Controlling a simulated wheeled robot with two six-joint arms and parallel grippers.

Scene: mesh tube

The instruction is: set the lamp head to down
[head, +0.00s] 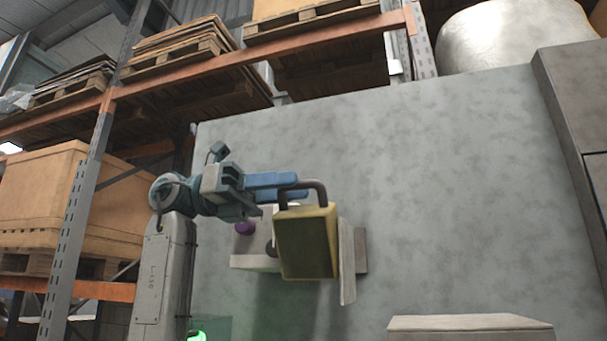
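The lamp head is a yellow box (305,243) with a dark front face and a dark curved handle (318,187) on top. It sits in front of the grey wall, its face turned toward me and slightly tilted. My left gripper (298,188) reaches in from the left with its two blue fingers at the handle. The fingers lie close together, one above the other, and the handle crosses in front of them. I cannot tell whether they are clamped on it. My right gripper is out of view.
A grey block (470,322) is at the lower right. Pallet racking (92,190) fills the left. The wall right of the lamp is clear.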

